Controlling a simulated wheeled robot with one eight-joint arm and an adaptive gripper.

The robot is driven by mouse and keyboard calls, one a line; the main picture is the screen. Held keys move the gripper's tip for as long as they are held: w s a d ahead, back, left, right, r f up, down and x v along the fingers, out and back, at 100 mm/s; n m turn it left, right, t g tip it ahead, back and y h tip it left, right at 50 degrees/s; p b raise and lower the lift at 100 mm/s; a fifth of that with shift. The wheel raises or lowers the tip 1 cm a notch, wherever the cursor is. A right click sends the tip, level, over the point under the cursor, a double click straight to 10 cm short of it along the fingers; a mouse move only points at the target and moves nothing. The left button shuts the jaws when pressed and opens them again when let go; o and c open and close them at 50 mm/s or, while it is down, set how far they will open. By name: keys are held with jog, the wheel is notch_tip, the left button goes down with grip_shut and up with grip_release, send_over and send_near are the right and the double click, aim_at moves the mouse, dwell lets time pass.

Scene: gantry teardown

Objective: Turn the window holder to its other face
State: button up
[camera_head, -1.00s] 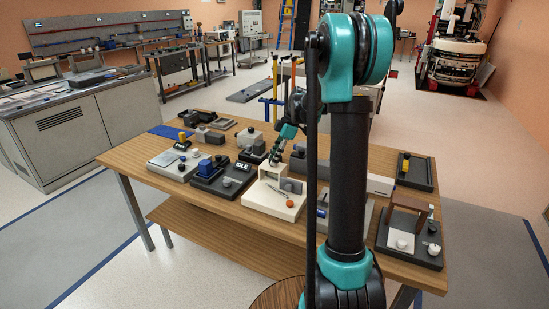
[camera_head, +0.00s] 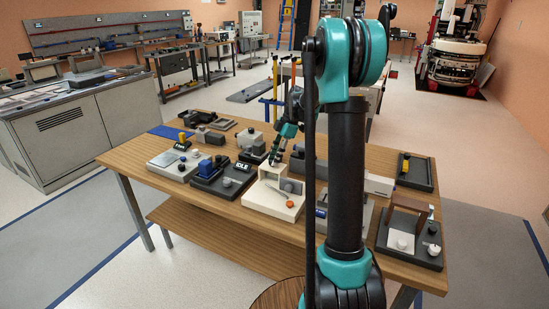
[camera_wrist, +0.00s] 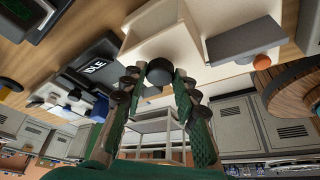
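The window holder appears to be the cream fixture (camera_head: 268,199) at the table's middle front. A grey plate (camera_head: 291,185) sits in its opening; it also shows in the wrist view (camera_wrist: 245,40), with a brown disc (camera_wrist: 262,62) near its edge. An orange lever (camera_head: 283,201) lies on the base. My gripper (camera_head: 273,160) reaches down to the fixture's upper left corner. In the wrist view a dark round knob (camera_wrist: 158,73) at the cream wall sits between my fingertips, which appear to touch it on both sides. The fixture's far side is hidden.
A dark unit with an IDLE display (camera_head: 243,167) stands close left of the fixture. A white box (camera_head: 379,185) and a dark base with a brown arch (camera_head: 407,251) stand to the right. My arm hides part of the right side.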

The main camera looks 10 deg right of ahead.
jog(key=o, duration=0.4)
jog(key=v, duration=1.2)
jog(key=s+f+m+t+h, duration=0.1)
jog(key=s+f+m, duration=0.5)
jog(key=s, duration=0.4)
jog(key=s+f+m+t+h, duration=0.2)
jog(key=s+f+m, duration=0.4)
jog(key=s, duration=0.5)
jog(key=s+a+f+m+t+h, duration=0.1)
jog(key=s+f+m+t, duration=0.1)
jog(key=s+f+m, duration=0.5)
jog(key=shift+s+m, duration=0.5)
jog(key=shift+s, duration=1.15)
